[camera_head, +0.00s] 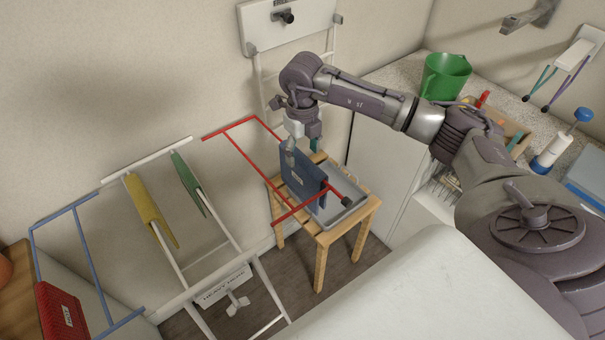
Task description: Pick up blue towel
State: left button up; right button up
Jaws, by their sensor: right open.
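The blue towel (301,183) hangs over a bar of the red rack (238,147), above a small wooden stool, with a pale label on its face. My right gripper (302,148) points down at the towel's top edge, its fingers apart. It is very close to the towel; I cannot tell whether the fingers touch it or straddle it. My left gripper is not in view.
A grey tray (349,219) lies on the wooden stool (319,239). Yellow (149,208) and green (187,179) towels hang on the white rack to the left. A red towel (62,314) hangs on the blue rack. A white appliance top (430,300) fills the front.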

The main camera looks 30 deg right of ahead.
aim_at(303, 158)
jog(key=shift+f+p, duration=0.35)
jog(key=shift+f, duration=0.05)
jog(key=f, duration=0.1)
jog(key=f+p, duration=0.1)
jog(key=f, duration=0.1)
jog(key=shift+w+d+f, duration=0.15)
jog(key=shift+w+f, duration=0.05)
jog(key=shift+f, duration=0.4)
grip_shut()
